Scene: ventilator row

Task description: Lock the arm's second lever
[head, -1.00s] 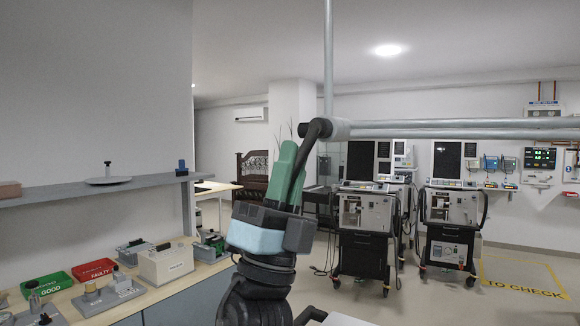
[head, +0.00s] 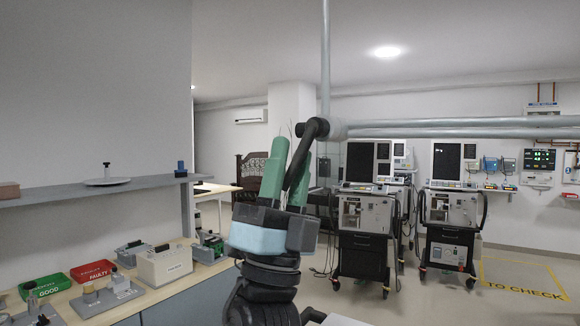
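A black lever (head: 306,142) hangs from the black joint at the end of the grey support arm (head: 430,128), by the vertical pole (head: 326,60). It slants down and left, and its lower end is hidden by my gripper. My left gripper (head: 286,150) points up at this lever in the middle of the head view. Its two green fingers stand apart, with the lower part of the lever passing between or just behind them; I cannot tell if they touch it. My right gripper is not in view.
A grey shelf (head: 60,196) and a wooden bench with a green GOOD bin (head: 46,288) and a red FAULTY bin (head: 93,271) stand at left. Two ventilator carts (head: 362,222) (head: 450,212) stand at right. The floor between is clear.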

